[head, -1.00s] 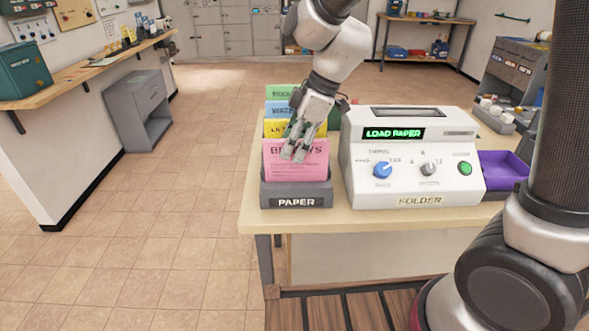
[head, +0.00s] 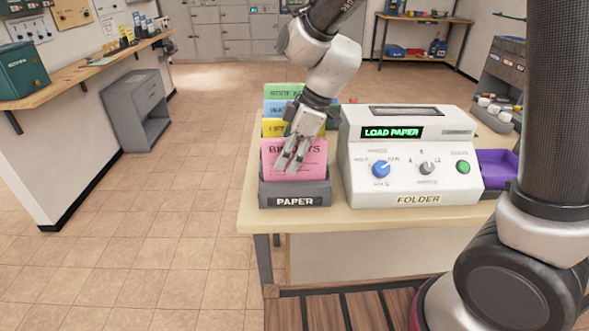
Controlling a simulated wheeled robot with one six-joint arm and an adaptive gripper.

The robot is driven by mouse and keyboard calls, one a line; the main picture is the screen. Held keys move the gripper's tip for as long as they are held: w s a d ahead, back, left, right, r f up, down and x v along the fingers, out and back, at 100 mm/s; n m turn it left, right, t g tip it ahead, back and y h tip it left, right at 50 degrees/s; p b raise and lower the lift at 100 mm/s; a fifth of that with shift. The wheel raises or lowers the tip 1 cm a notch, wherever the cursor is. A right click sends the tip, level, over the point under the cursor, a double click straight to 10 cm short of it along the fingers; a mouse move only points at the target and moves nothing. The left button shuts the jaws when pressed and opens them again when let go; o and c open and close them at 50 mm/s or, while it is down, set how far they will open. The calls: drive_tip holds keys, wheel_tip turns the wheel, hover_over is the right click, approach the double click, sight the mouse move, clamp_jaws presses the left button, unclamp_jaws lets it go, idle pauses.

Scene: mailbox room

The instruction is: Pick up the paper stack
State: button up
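The paper stacks stand upright in a dark grey holder labelled PAPER (head: 295,201) at the table's left front corner. The front stack is pink (head: 311,171), with yellow (head: 272,128), blue (head: 275,107) and green (head: 283,91) ones behind it. My gripper (head: 291,167) is in front of the pink stack's face, its fingers pointing down and hiding part of the printed title. The fingers look a little apart, and I cannot tell whether paper is between them.
A white folder machine (head: 413,176) reading LOAD PAPER stands right of the holder. A purple tray (head: 497,165) lies at its right. A side counter (head: 70,82) runs along the left. The tiled floor (head: 165,220) left of the table is clear.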

drive_tip(key=shift+c, duration=0.4)
clamp_jaws()
